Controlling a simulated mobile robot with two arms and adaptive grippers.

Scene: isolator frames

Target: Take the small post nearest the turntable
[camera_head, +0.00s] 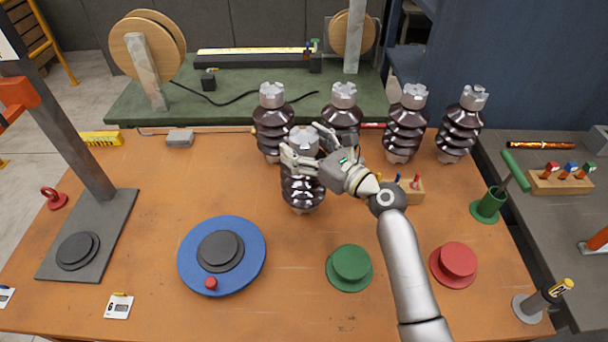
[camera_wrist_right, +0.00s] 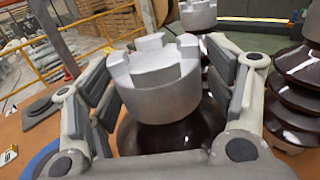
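The small post nearest the turntable (camera_head: 303,192) is a dark brown, glossy ribbed insulator with a notched silver cap. It stands upright on the orange-brown table, in front of the row of similar posts. The blue turntable (camera_head: 192,262) with a dark centre disc and a red knob lies to its front left. My right gripper (camera_head: 304,143) is at the post's top, with one finger on each side of the cap. In the right wrist view the cap (camera_wrist_right: 160,85) sits between the open fingers, with a gap visible on the right. My left gripper is not in view.
Several similar posts (camera_head: 405,130) stand close behind and to the right. A small wooden rack (camera_head: 412,192) is beside my right wrist. A green hat-shaped piece (camera_head: 350,266) and a red one (camera_head: 458,263) lie in front. A steel upright (camera_head: 62,130) stands at the left.

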